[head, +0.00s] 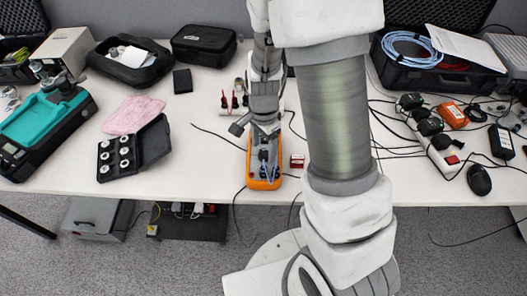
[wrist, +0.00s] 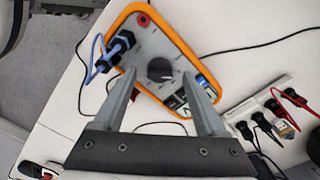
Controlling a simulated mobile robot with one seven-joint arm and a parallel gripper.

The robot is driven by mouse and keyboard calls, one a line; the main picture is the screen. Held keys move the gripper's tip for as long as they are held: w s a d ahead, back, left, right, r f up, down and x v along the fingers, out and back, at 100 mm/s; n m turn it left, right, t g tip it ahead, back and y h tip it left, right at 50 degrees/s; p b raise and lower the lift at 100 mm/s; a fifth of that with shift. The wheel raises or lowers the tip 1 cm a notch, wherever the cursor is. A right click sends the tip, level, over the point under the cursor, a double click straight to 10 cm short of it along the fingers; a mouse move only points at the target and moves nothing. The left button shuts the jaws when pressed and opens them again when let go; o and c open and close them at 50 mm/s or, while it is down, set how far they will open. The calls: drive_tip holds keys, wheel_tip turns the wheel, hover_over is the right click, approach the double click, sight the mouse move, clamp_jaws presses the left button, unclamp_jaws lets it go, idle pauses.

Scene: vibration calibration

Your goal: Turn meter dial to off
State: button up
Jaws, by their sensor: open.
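The meter (head: 264,181) has an orange rim and a grey face and lies near the front edge of the white table in the head view. In the wrist view the meter (wrist: 141,42) shows a round dark dial (wrist: 159,70) at the middle of its face. Dark plugs with blue leads sit beside the dial. My gripper (wrist: 166,80) is open, its two fingers on either side of the dial in the picture. I cannot tell whether the fingertips touch the meter. In the head view my gripper (head: 266,150) is above the meter and hides part of it.
A black case with white round pieces (head: 133,150) lies left of the meter. A small red item (head: 297,161) lies just right of it. A power strip (head: 430,140) with cables stands further right. Red and black leads (wrist: 270,115) stand near the meter in the wrist view.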

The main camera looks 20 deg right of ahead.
drive_tip(key=shift+f, duration=0.75)
clamp_jaws()
